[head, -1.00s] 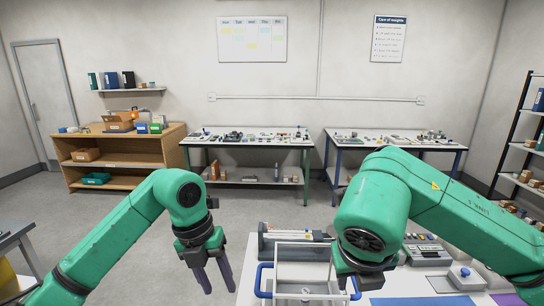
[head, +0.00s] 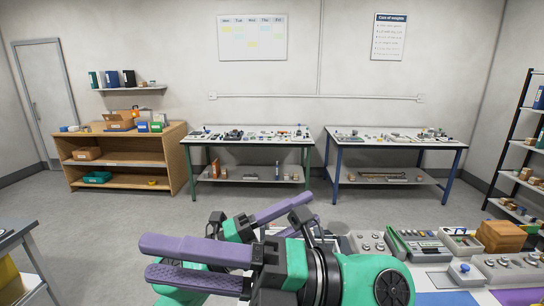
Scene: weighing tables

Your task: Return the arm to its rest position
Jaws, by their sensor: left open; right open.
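My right gripper (head: 146,260) is large in the foreground of the head view. Its arm comes in from the lower right and its two purple fingers point left, apart and empty. My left gripper (head: 315,207) is just behind it. Its purple fingers point right and slightly up, apart with nothing between them. The two arms cross low in the picture, and my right gripper hides much of the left arm. In this view they overlap; I cannot tell how far apart they are.
The near worktable holds a grey-green instrument (head: 418,246), a wooden block (head: 501,236), trays of small parts and a blue mat (head: 437,299). My arms hide its left part. A grey table edge (head: 14,232) is at left. Open floor (head: 120,225) lies before the wooden shelf (head: 118,162).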

